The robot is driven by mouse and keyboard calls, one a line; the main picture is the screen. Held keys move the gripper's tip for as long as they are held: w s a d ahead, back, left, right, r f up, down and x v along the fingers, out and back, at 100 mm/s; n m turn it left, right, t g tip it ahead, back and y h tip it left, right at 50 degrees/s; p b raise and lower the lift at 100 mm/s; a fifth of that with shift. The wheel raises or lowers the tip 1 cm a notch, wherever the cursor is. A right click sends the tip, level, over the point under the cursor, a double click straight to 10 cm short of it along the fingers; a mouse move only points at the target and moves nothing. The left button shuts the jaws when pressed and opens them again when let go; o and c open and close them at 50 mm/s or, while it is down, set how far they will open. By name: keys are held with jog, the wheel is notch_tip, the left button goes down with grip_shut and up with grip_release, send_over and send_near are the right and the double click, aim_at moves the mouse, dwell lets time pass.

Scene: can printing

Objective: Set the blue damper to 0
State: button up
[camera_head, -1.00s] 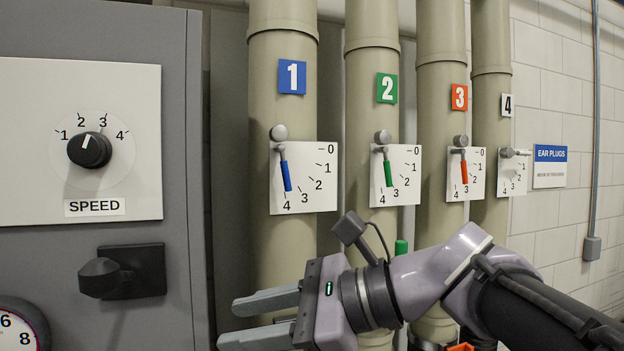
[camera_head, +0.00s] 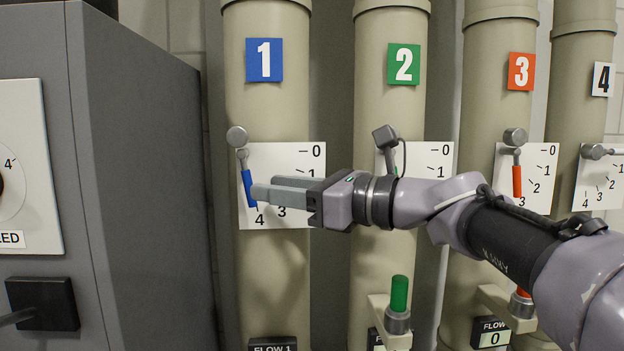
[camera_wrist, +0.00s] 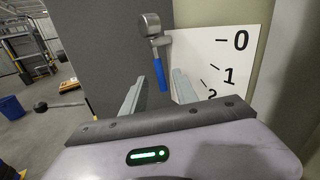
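The blue damper is a lever on pipe 1, with a blue grip (camera_head: 249,189) hanging from a grey round pivot (camera_head: 237,137). It points down, slightly right, near the 4 on its white scale plate (camera_head: 290,160); the 0 is at the plate's upper right. My gripper (camera_head: 264,188) is at the lever from the right, its nearer fingertip beside the lower grip. In the wrist view the blue grip (camera_wrist: 161,78) appears between the tips of the open fingers (camera_wrist: 168,73). I cannot tell whether either finger touches it.
A grey cabinet (camera_head: 140,160) stands close on the left of pipe 1. Pipes 2, 3 and 4 carry similar levers to the right, and my arm crosses in front of pipe 2. A green-handled valve (camera_head: 399,295) sticks out below my arm.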

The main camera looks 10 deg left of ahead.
aim_at(246, 168)
jog(key=x, duration=0.3)
jog(key=shift+a, duration=0.1)
jog(key=shift+c, duration=0.2)
grip_shut()
dwell(1.2)
